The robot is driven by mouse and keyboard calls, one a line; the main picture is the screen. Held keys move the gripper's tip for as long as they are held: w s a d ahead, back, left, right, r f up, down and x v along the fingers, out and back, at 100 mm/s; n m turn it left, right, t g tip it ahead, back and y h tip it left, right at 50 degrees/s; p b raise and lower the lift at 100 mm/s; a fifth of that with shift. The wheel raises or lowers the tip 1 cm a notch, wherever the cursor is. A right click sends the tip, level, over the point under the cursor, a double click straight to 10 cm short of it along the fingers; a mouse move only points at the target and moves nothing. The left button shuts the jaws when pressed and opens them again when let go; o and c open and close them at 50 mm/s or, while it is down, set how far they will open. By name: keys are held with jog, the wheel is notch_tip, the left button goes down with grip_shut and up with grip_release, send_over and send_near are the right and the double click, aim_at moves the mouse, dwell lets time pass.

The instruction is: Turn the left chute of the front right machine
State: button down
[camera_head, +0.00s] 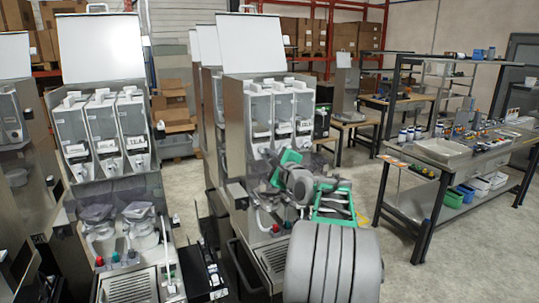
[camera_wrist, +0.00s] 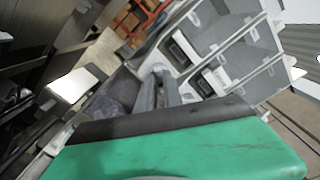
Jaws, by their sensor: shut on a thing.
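The front right machine (camera_head: 234,113) stands in the middle of the head view, with three clear canisters in a row and an upright white lid. My gripper (camera_head: 279,168) is at its front, just below the canisters, with green fingers. It is shut on the left chute, which the fingers and wrist mostly hide in the head view. In the wrist view a grey chute part (camera_wrist: 157,88) shows just beyond the dark pad of the green finger (camera_wrist: 180,150). The chute's exact angle cannot be told.
A drip tray (camera_head: 272,258) is under the front right machine. A workbench (camera_head: 455,150) with tools and bins is at the right. The floor between is clear.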

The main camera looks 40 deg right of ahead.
dwell(0.4)
jog(key=c, duration=1.5)
grip_release()
jog(key=shift+s, duration=0.1)
jog(key=b+v, duration=0.3)
jog(key=v, duration=0.4)
jog(key=shift+s+a, duration=0.15)
jog(key=shift+s, duration=0.15)
